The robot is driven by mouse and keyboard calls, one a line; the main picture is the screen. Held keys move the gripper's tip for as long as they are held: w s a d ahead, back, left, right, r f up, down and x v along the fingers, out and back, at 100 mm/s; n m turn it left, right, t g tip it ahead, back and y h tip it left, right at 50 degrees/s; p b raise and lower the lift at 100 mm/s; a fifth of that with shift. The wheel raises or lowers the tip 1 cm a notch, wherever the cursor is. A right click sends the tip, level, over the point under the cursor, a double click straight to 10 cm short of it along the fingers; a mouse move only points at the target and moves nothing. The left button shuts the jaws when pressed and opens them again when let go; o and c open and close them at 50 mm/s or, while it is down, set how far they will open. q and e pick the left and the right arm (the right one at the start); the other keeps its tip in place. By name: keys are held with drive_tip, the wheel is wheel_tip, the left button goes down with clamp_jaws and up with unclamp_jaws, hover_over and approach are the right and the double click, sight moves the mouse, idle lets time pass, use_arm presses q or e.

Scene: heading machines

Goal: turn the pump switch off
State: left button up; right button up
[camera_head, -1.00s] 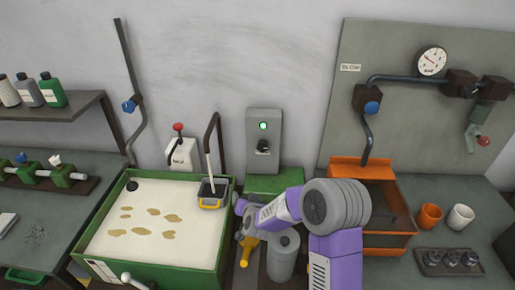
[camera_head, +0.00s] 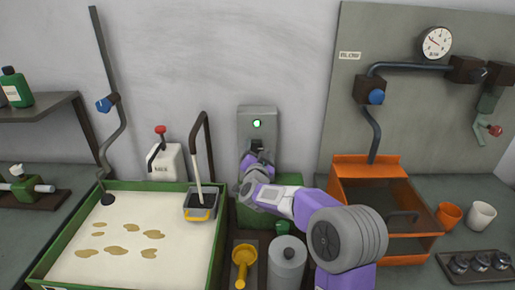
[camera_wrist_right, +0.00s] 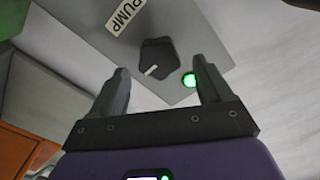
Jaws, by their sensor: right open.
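The pump switch is a black rotary knob (camera_wrist_right: 157,59) with a white mark, on a grey panel (camera_wrist_right: 190,25) labelled PUMP. A green lamp (camera_wrist_right: 189,80) glows beside the knob; it also shows lit in the head view (camera_head: 257,124). My right gripper (camera_wrist_right: 161,82) is open, with its two fingers pointing at the panel and the knob between and just beyond them. In the head view my right gripper (camera_head: 254,160) is in front of the panel (camera_head: 256,112) and hides most of the knob. I cannot tell whether the fingers touch it. My left gripper is not in view.
A green tray of pale liquid (camera_head: 48,255) stands at the left, with a handled scoop (camera_head: 200,204).

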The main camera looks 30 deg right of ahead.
sight(256, 146)
drive_tip(key=shift+x, duration=2)
drive_tip(key=c, duration=1)
drive_tip(key=shift+a+r+n+p, duration=0.15)
drive_tip(key=shift+n+p, duration=1.15)
drive_tip(key=shift+n, duration=0.1)
drive_tip(key=n+p, duration=0.4)
drive_tip(key=n, duration=0.1)
drive_tip(key=shift+w+a, duration=0.1)
drive_tip(key=shift+a, duration=0.05)
drive_tip(key=n+p, duration=0.4)
drive_tip(key=n, duration=0.1)
drive_tip(key=shift+w+a+n, duration=0.1)
drive_tip(key=shift+n, duration=0.3)
drive_tip(key=shift+f+n+p, duration=0.1)
drive_tip(key=shift+n+p, duration=0.45)
drive_tip(key=shift+n, duration=0.55)
drive_tip(key=shift+f+n+p, duration=0.15)
drive_tip(key=shift+n+p, duration=0.4)
drive_tip(key=shift+n, duration=0.55)
